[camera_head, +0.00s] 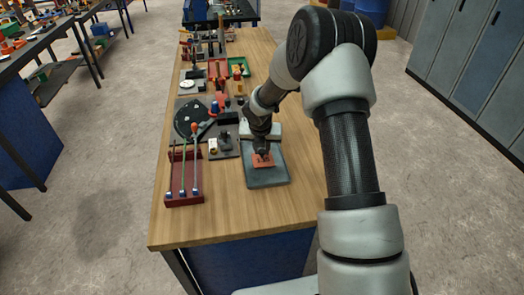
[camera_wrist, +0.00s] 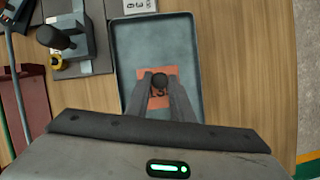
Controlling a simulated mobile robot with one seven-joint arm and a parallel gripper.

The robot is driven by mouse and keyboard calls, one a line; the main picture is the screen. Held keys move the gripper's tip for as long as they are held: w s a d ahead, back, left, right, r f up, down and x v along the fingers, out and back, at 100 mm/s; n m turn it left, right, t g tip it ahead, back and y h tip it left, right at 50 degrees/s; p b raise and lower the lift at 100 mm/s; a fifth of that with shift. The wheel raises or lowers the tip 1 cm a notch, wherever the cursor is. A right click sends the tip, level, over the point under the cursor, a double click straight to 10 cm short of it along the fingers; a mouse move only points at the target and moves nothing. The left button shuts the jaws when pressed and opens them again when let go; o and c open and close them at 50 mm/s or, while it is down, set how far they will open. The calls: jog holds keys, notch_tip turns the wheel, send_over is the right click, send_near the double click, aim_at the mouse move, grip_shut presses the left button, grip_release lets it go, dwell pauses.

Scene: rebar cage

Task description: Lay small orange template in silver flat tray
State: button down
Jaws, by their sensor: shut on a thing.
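The small orange template (camera_head: 263,160) is a flat orange plate with dark markings and a dark knob on top. It is over the silver flat tray (camera_head: 267,178), within the rim as seen in both views. My gripper (camera_head: 262,150) is above the template. In the wrist view my gripper (camera_wrist: 160,84) is shut on the knob of the orange template (camera_wrist: 150,72). The silver tray (camera_wrist: 185,35) has a grey-blue floor and raised rim. I cannot tell whether the template touches the tray floor. The fingers hide part of the template.
Left of the tray stands a grey fixture (camera_head: 222,145) with a dark knob. More tools and trays fill the far table. The wooden front (camera_head: 235,222) of the table is clear.

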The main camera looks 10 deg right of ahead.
jog(key=shift+f, duration=0.25)
jog(key=shift+f, duration=0.1)
jog(key=c, duration=1.5)
grip_release()
jog(key=shift+c, duration=0.2)
